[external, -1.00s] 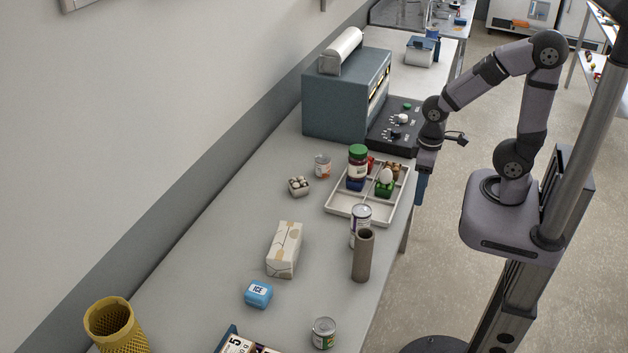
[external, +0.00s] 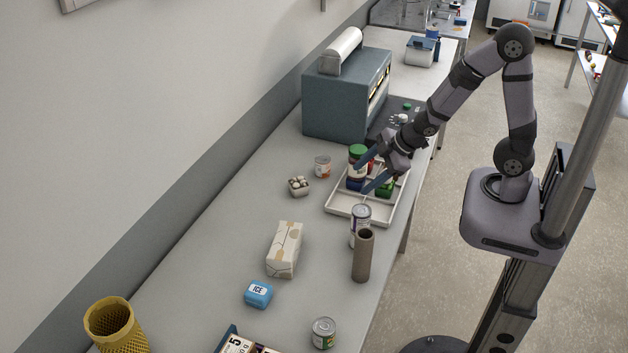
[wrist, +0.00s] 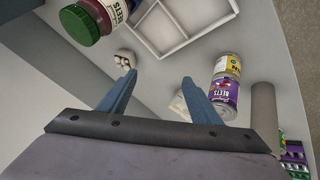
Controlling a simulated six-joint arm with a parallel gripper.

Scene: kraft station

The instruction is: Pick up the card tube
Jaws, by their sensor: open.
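The card tube (external: 362,257) is a brown hollow cylinder standing upright near the table's right edge, in front of the white tray. In the wrist view the card tube (wrist: 264,112) shows at the right, beyond the cans and outside my fingers. My gripper (external: 364,181) is open and empty above the tray, behind and above the tube and apart from it. In the wrist view its two blue fingers (wrist: 158,88) are spread with only tabletop and small items far beyond them.
A can (external: 360,213) stands right behind the tube. The divided white tray (external: 340,208) holds a green-lidded jar (external: 357,152). Bare tabletop lies left of the tube.

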